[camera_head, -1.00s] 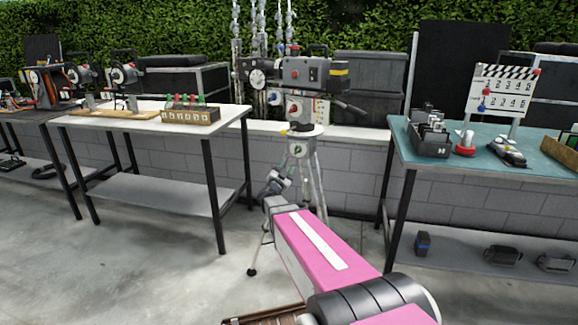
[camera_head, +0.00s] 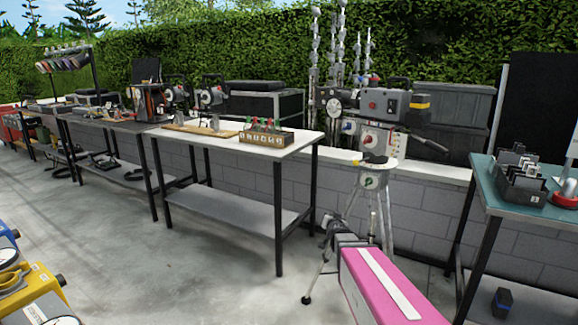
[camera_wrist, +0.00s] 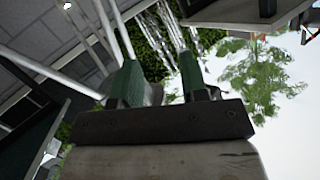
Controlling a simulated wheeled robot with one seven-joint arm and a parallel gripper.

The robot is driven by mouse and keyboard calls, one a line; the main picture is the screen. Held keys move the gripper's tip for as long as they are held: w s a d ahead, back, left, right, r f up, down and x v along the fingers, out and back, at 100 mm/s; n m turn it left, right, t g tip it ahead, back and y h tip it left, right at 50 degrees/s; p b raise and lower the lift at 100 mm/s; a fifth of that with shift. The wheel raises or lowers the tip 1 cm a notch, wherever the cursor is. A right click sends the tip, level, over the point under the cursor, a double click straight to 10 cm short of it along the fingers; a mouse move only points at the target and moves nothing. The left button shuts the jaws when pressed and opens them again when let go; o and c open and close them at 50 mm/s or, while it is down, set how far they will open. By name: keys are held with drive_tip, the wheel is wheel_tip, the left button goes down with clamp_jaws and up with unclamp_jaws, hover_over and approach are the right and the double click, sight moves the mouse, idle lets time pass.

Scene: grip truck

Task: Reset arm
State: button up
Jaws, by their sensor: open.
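My pink arm (camera_head: 385,285) reaches forward from the bottom right in the head view. Its far end lies in front of the legs of a tripod (camera_head: 368,190) that carries a film camera (camera_head: 385,103). In the wrist view my gripper (camera_wrist: 160,72) shows two green fingers standing apart with nothing between them. The fingertips are hidden or too small to make out in the head view. The wrist view is tilted, with pale tripod legs near the left finger and hedge and sky beyond.
A white-topped table (camera_head: 225,140) with a wooden box of bottles (camera_head: 266,138) stands left of the tripod. A teal table (camera_head: 510,195) with a grey rack (camera_head: 520,178) stands at the right. The concrete floor (camera_head: 180,265) is open at the lower left. Blue and yellow equipment (camera_head: 30,285) shows at the left edge.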

drive_tip(key=s+a+f+n+g+y, duration=0.2)
drive_tip(key=s+a+f+n+g, duration=0.1)
drive_tip(key=s+f+g, duration=0.55)
drive_tip(key=s+d+f+n+g+h, duration=0.1)
drive_tip(key=s+g, duration=0.5)
drive_tip(key=s, duration=1.1)
drive_tip(key=shift+s+d+f+g, duration=0.3)
drive_tip(key=shift+d+f, duration=0.2)
drive_tip(key=shift+d, duration=0.55)
